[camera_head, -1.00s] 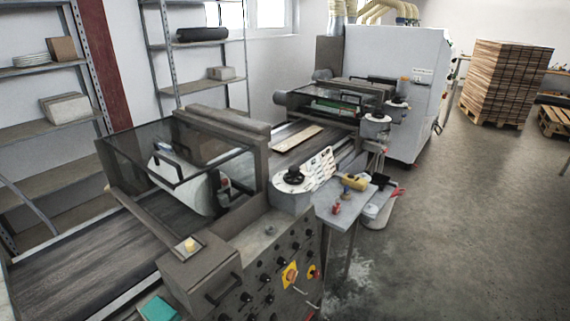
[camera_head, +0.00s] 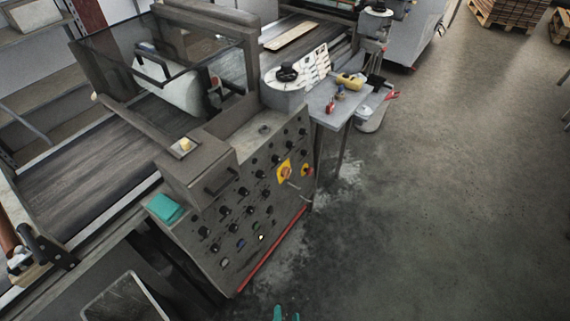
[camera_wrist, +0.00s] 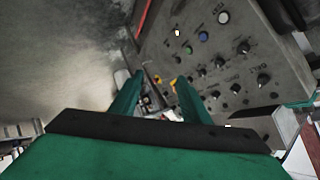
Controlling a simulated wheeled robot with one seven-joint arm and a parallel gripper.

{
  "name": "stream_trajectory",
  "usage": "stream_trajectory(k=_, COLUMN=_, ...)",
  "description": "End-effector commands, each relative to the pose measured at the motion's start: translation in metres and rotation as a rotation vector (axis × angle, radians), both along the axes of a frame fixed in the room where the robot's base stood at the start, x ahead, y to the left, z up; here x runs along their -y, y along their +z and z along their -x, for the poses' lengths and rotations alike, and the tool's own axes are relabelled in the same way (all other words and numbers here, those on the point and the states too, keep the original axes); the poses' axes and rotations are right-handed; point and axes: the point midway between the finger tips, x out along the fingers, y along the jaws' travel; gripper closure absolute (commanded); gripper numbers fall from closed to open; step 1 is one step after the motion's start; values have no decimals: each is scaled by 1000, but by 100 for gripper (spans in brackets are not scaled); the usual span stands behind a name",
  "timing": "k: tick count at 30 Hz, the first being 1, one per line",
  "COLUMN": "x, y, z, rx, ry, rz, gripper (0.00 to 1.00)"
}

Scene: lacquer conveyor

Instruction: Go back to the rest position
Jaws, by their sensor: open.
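My gripper (camera_wrist: 155,95) shows in the wrist view with its two teal fingers spread apart and nothing between them. In the head view only the tips of the teal fingers (camera_head: 286,313) show at the bottom edge, over the floor in front of the machine. The grey control panel (camera_head: 250,210) with black knobs, a yellow-backed switch and a red lower edge stands to their upper left. The same panel (camera_wrist: 225,65) fills the upper right of the wrist view. The fingers look apart from it, though the exact gap cannot be told.
The conveyor belt (camera_head: 95,165) runs along the left. A teal block (camera_head: 165,208) lies on the machine's ledge. A small side table (camera_head: 335,105) with tools juts out past the panel. A bucket (camera_head: 375,112) stands below it. The floor (camera_head: 450,210) on the right is clear.

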Motion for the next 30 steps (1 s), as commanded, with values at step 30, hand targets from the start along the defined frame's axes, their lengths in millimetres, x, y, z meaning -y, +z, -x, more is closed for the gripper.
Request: stream_trajectory(k=30, x=-6, y=165, z=77, rx=306, ry=178, rz=580, gripper=58)
